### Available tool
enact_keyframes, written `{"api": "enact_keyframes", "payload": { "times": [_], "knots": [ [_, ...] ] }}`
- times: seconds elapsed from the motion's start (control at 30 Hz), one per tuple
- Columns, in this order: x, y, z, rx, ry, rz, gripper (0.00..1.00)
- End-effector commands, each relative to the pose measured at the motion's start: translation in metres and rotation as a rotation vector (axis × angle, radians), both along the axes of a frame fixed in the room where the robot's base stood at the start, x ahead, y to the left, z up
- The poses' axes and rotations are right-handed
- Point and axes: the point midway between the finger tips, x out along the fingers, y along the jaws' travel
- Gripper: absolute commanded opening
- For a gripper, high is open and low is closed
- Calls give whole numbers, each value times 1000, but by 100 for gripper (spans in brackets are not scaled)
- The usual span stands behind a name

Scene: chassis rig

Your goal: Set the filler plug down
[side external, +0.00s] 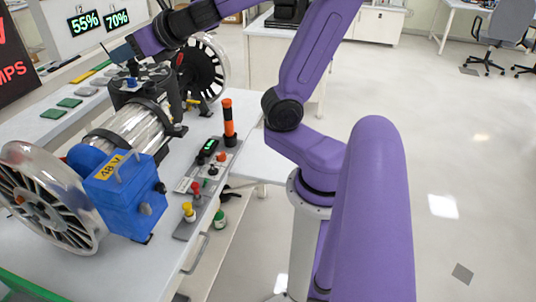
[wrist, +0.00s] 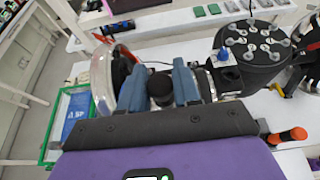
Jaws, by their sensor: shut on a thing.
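My gripper (wrist: 160,72) has its two blue-grey fingers shut on a black round-topped plug (wrist: 160,90), which I take to be the filler plug. In the side external view my gripper (side external: 122,53) is above the chassis, near the top of the black drum-shaped unit (side external: 143,88); the plug cannot be made out there. The wrist view shows the black unit (wrist: 250,62) to the right of the fingers, with several round metal terminals on top and a small blue cap (wrist: 222,55) at its near left edge. The plug appears held clear of that unit.
A blue 48 V box (side external: 122,196) and large wheels (side external: 45,195) flank the silver cylinder. A green-rimmed tray (wrist: 53,142) is at left in the wrist view.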

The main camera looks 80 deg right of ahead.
Motion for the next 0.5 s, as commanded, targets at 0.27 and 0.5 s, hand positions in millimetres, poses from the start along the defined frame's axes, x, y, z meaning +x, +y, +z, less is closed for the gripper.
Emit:
{"api": "enact_keyframes", "payload": {
  "times": [0.27,0.5],
  "knots": [
    [2,-7,20,-1,3,-31,2],
    [8,-56,16,-1,4,-244,2]
  ]
}}
